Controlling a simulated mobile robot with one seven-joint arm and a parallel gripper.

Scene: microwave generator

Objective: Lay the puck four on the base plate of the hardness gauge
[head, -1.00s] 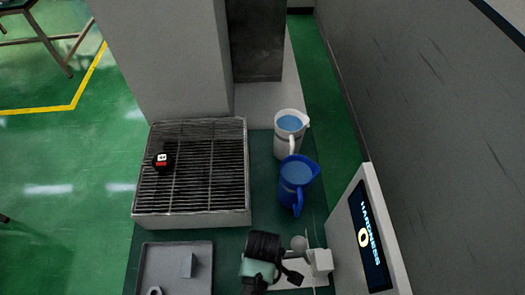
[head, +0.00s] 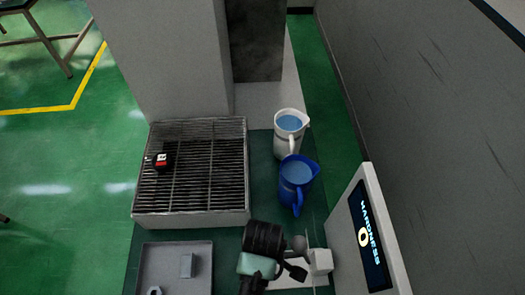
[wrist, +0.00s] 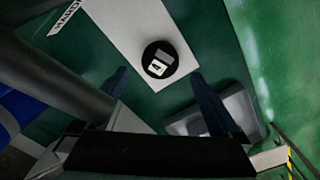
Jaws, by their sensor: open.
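A round black puck (wrist: 158,60) with a white label reading 4 and a grey patch lies flat on a white plate (wrist: 133,25) in the wrist view, near the plate's end. The plate also shows, partly hidden, in the head view (head: 312,281). My gripper (wrist: 160,76) is open, its dark fingers on either side of the puck with visible gaps; it is not holding it. In the head view my wrist hides the puck. The white gauge with a HARDNESS screen (head: 369,240) stands at the right.
A metal grill (head: 190,190) carries another black puck (head: 161,161) with a red and white label. A blue jug (head: 297,177) and a white jug (head: 289,135) stand beside it. A grey tray (head: 205,270) holds small items at the lower left.

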